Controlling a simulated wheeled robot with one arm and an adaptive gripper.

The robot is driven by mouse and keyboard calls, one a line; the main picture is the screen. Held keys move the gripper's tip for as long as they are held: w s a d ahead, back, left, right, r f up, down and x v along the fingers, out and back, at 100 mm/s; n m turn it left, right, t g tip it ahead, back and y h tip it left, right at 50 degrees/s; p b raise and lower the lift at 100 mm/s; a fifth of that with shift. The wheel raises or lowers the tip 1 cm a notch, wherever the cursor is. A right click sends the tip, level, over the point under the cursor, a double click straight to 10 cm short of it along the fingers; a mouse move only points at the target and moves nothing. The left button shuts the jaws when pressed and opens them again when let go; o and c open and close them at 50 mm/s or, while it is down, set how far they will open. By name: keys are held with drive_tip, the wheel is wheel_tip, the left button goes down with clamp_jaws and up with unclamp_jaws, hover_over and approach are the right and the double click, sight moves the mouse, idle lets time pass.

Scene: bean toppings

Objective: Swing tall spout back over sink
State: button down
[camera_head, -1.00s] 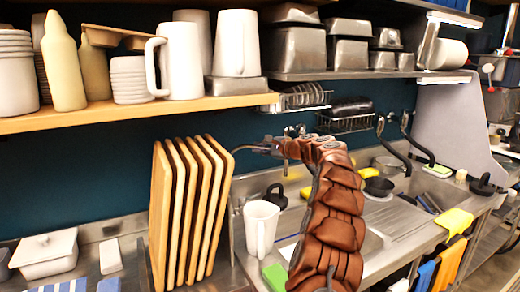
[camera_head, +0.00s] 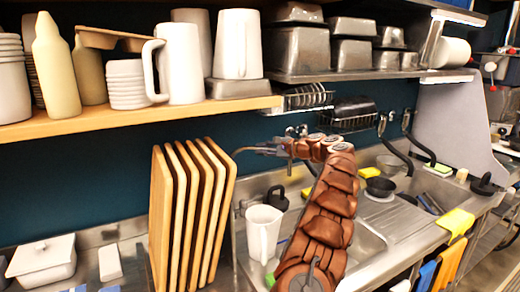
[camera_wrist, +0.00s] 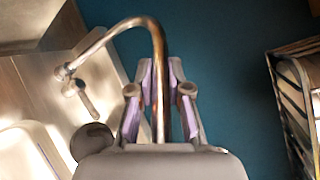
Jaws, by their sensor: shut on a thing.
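The tall spout is a curved metal pipe. In the wrist view the spout (camera_wrist: 158,55) arches from its wall fitting at left and comes down between my fingers. My gripper (camera_wrist: 160,72) is shut on the pipe, with a purple-padded finger on each side. In the head view my gripper (camera_head: 279,149) is at the back wall, and a thin end of the spout (camera_head: 243,149) points left towards the cutting boards. The sink (camera_head: 369,243) is partly hidden behind my arm; its rim also shows in the wrist view (camera_wrist: 42,150).
Upright wooden cutting boards (camera_head: 190,215) stand close left of the spout. A white pitcher (camera_head: 263,232) stands on the counter left of my arm. A wooden shelf (camera_head: 140,117) with crockery overhangs the wall. A drainer (camera_head: 405,222) with a dark bowl (camera_head: 380,187) is at right.

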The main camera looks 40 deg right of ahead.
drive_tip(key=c, duration=1.1)
unclamp_jaws()
drive_tip(key=v, duration=1.2)
drive_tip(key=shift+d, duration=0.1)
